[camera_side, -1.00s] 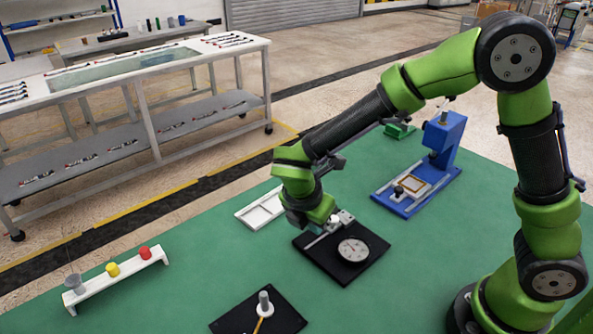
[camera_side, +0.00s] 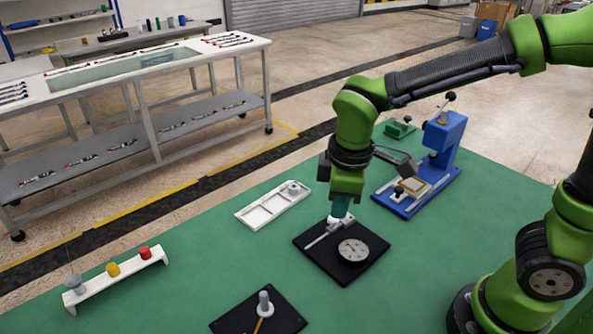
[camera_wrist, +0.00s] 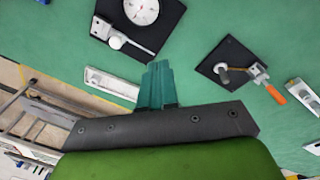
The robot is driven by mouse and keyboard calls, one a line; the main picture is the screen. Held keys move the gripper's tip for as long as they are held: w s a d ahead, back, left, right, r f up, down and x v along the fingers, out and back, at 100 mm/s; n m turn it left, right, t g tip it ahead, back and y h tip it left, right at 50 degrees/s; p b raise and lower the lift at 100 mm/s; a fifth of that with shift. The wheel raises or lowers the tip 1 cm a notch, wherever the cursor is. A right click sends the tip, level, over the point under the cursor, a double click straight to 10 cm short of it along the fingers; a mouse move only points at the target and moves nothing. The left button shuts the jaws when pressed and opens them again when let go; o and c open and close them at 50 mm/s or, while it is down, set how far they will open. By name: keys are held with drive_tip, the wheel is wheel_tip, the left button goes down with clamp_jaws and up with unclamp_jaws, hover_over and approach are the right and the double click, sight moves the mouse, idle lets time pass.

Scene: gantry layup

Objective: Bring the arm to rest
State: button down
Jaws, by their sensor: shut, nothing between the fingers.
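My gripper (camera_side: 339,209) points down above the back edge of the black plate with the dial gauge (camera_side: 353,250) in the side view. Its teal fingers are closed together with nothing between them. The gripper also shows in the wrist view (camera_wrist: 158,66), with green table surface beyond its fingertips. The dial gauge shows in the wrist view (camera_wrist: 141,11) to the upper left, apart from the fingers. Whether the fingers touch anything on the gauge plate in the side view is hard to tell, but in the wrist view they look clear.
A white tray (camera_side: 262,218) lies left of the gripper. A blue press (camera_side: 446,140) stands to the right. A black plate with a post (camera_side: 240,321) and a white rack with coloured knobs (camera_side: 95,291) are at the front. Green table (camera_side: 200,262) between them is bare.

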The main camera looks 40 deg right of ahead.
drive_tip(key=s+d+r+m+t+y, duration=0.2)
drive_tip(key=s+d+r+m+t, duration=0.4)
drive_tip(key=m, duration=0.6)
wheel_tip(320, 180, up, 2)
drive_tip(key=shift+s+d+y, duration=0.3)
drive_tip(key=shift+s+d, duration=0.15)
drive_tip(key=shift+d, duration=0.65)
